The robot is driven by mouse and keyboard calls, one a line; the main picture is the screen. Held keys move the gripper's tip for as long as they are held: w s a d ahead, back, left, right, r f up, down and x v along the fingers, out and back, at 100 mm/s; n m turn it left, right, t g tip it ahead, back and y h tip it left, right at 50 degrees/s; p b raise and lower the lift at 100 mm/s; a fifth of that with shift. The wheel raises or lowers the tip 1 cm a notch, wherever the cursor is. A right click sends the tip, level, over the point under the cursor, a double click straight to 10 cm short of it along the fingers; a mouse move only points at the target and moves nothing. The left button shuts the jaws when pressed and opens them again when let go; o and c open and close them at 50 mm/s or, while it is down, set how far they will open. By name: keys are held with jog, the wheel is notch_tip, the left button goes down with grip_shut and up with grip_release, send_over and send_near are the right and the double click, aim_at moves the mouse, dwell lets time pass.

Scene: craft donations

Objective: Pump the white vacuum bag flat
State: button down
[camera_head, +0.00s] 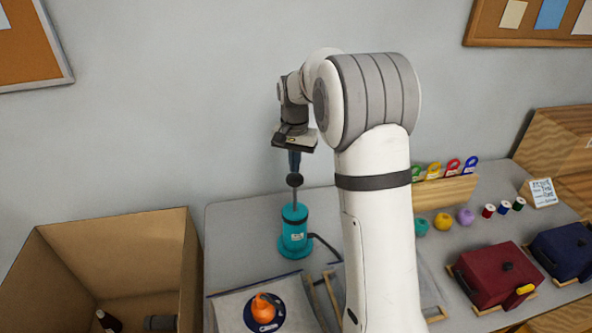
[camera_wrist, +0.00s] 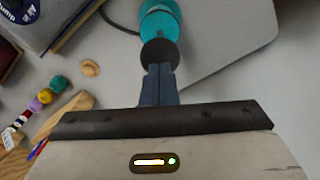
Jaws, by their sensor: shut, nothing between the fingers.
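A teal hand pump (camera_head: 295,232) stands upright on the table, its thin rod raised and topped by a round black knob (camera_head: 295,180). My gripper (camera_head: 294,165) points down just above the knob, fingers shut and empty. In the wrist view, the fingertips (camera_wrist: 158,70) overlap the knob (camera_wrist: 160,52); I cannot tell whether they touch. A black hose (camera_head: 326,247) runs from the pump base behind my arm. A pale grey-white bag (camera_head: 231,308) lies at the front left. Another pale bag (camera_head: 338,278) is mostly hidden by my arm, so its fullness is unclear.
An orange piece (camera_head: 263,309) sits on a navy disc on the left bag. An open cardboard box (camera_head: 105,240) stands at left. Maroon (camera_head: 494,272) and navy (camera_head: 567,250) bundles, yarn balls (camera_head: 443,221) and spools (camera_head: 504,207) lie at right.

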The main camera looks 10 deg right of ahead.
dwell(0.3)
jog(key=shift+f+b, duration=3.55)
jog(key=shift+f, duration=2.05)
jog(key=shift+r+p, duration=3.95)
jog(key=shift+r, duration=1.75)
notch_tip(320, 180, up, 6)
jog(key=p, duration=0.4)
